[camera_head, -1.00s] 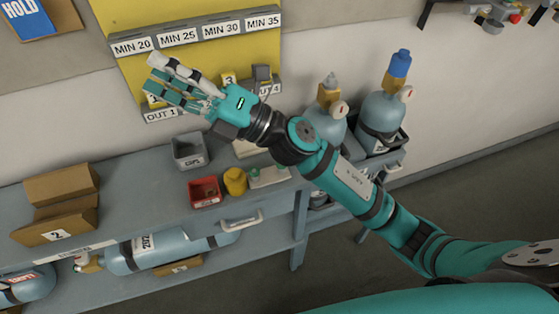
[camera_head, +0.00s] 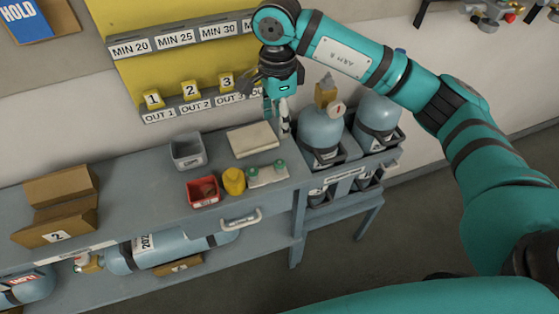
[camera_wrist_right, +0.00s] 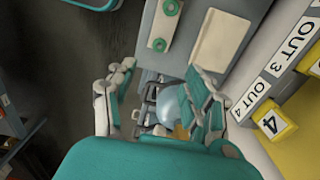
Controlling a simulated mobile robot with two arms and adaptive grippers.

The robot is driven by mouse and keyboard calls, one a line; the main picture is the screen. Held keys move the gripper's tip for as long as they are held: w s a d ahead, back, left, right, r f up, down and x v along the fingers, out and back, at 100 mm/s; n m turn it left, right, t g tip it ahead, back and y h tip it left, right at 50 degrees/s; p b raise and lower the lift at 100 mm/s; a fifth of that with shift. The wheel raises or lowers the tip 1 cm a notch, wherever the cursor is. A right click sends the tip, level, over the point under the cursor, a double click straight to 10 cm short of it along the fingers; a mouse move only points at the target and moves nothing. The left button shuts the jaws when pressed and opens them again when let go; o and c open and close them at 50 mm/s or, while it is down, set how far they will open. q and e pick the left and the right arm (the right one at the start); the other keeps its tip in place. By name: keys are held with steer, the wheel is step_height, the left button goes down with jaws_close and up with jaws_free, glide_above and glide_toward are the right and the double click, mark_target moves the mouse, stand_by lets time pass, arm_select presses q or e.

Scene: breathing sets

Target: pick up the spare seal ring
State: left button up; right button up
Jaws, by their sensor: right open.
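Two small green rings lie on a white card (camera_head: 268,177) near the right front of the grey bench. One green ring (camera_head: 253,172) is on the left and the other green ring (camera_head: 279,163) on the right. Both also show on the card in the right wrist view, as an upper ring (camera_wrist_right: 171,8) and a lower ring (camera_wrist_right: 159,44). I cannot tell which is the spare. My right gripper (camera_head: 277,120) points down above the bench's back right end, behind the rings and apart from them. Its fingers (camera_wrist_right: 157,105) are open and empty. My left gripper is not in view.
A cream pad (camera_head: 253,139) lies behind the card. A yellow pot (camera_head: 234,181), a red bin (camera_head: 203,191) and a grey bin (camera_head: 188,151) stand to its left. Gas cylinders (camera_head: 321,132) stand to the right. A yellow board (camera_head: 130,70) with numbered tags rises behind.

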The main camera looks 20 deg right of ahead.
steer(key=p, duration=0.2)
glide_above(278, 163)
step_height(278, 163, down, 8)
steer(key=shift+f, duration=0.25)
steer(key=shift+f+p, duration=0.55)
steer(key=shift+f, duration=0.05)
step_height(278, 163, down, 4)
steer(key=shift+r+p, duration=0.2)
steer(key=shift+p, duration=0.5)
steer(key=shift+f, duration=0.3)
steer(key=shift+f+b, duration=0.25)
steer(key=shift+b, duration=0.25)
steer(key=c, duration=0.8)
